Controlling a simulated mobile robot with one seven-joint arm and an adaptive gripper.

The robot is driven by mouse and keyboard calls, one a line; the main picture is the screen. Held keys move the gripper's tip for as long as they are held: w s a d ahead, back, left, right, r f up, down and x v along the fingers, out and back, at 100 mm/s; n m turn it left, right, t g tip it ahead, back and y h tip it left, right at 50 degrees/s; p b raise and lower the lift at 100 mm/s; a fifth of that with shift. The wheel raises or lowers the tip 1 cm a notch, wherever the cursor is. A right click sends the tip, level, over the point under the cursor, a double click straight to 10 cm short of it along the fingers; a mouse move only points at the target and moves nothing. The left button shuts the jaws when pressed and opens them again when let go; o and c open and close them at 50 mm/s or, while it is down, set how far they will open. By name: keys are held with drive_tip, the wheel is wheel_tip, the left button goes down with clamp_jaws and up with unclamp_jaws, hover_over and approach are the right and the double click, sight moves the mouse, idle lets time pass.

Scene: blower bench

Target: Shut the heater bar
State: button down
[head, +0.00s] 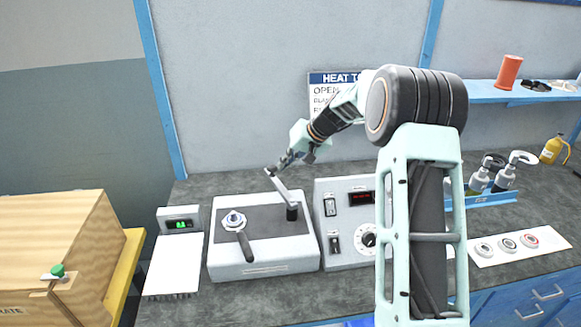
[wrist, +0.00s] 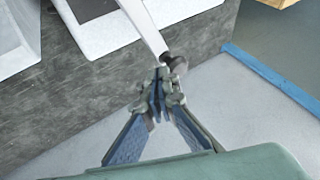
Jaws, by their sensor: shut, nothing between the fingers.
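The heater bar (head: 281,190) looks like a pale bar rising at a slant from a dark post on the right of a light grey machine (head: 262,262) with a dark top. Its free end points up and back. In the wrist view the bar (wrist: 146,28) comes down from the top and ends in a dark knob (wrist: 175,65). My gripper (head: 276,169) is shut and empty at the bar's raised end. In the wrist view its fingertips (wrist: 160,80) are right beside the knob; I cannot tell whether they touch it.
A black-handled lever (head: 245,245) stands on the machine's left. A control box (head: 333,250) with a dial is close on the right, partly behind my arm. A small green display (head: 180,224) and white sheet (head: 172,266) lie left. A wooden crate (head: 60,245) is at far left.

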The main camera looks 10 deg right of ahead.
drive_tip(key=s+a+n+g+y+p, duration=0.1)
drive_tip(key=s+a+n+g+p, duration=0.4)
drive_tip(key=n, duration=0.9)
drive_tip(key=shift+s+a+g, duration=1.6)
drive_tip(key=shift+a+g, duration=0.2)
drive_tip(key=shift+a, duration=0.95)
drive_tip(key=shift+w, duration=0.1)
